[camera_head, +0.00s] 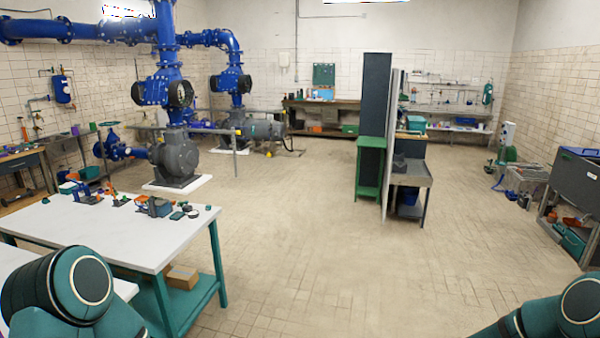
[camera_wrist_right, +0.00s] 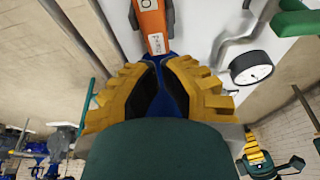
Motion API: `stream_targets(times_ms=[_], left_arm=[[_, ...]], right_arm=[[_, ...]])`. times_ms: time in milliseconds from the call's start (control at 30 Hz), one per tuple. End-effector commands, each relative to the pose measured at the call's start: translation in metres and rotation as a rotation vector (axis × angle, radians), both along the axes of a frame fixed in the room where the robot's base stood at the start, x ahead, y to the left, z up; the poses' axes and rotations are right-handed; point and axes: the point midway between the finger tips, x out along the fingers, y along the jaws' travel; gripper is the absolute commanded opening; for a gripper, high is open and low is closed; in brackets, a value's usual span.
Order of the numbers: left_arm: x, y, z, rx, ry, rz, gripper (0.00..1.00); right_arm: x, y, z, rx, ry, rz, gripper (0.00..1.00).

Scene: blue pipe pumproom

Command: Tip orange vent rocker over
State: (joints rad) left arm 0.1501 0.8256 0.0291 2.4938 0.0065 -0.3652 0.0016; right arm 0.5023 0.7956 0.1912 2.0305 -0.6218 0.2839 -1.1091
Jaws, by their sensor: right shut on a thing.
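The orange rocker (camera_wrist_right: 151,25), with white labels, stands at the top centre in the right wrist view. Its near end reaches the fingertips of my right gripper (camera_wrist_right: 168,68). The yellow fingers are closed in around a narrow blue part (camera_wrist_right: 175,88) just below the orange end. I cannot tell whether the blue part belongs to the rocker. A teal and yellow gripper, seemingly my left one (camera_wrist_right: 257,150), shows small at the lower right; its jaw opening is unclear. Neither gripper shows in the head view, and I cannot pick out the rocker there.
A round white gauge (camera_wrist_right: 249,70) and a grey bent pipe (camera_wrist_right: 238,42) are right of the rocker. In the head view, a white-topped table (camera_head: 90,229) with small parts stands at left. A partition (camera_head: 375,105) with a green shelf stands mid-room. The tiled floor (camera_head: 300,250) between is clear.

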Motion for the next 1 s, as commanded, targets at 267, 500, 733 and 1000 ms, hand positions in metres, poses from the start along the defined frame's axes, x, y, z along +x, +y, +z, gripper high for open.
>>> stream_targets(times_ms=[267, 500, 733, 1000], left_arm=[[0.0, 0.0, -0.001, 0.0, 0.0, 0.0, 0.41], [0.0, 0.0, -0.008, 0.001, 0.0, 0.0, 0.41], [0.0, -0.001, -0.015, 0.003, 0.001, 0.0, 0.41], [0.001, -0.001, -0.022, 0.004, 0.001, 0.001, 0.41]], right_arm=[[0.0, 0.0, -0.001, 0.0, 0.0, 0.0, 0.0], [0.0, 0.0, -0.008, 0.0, 0.0, 0.0, 0.0], [0.0, 0.0, -0.015, 0.0, 0.0, 0.0, 0.0], [0.0, 0.0, -0.024, 0.0, 0.0, 0.0, 0.0]])
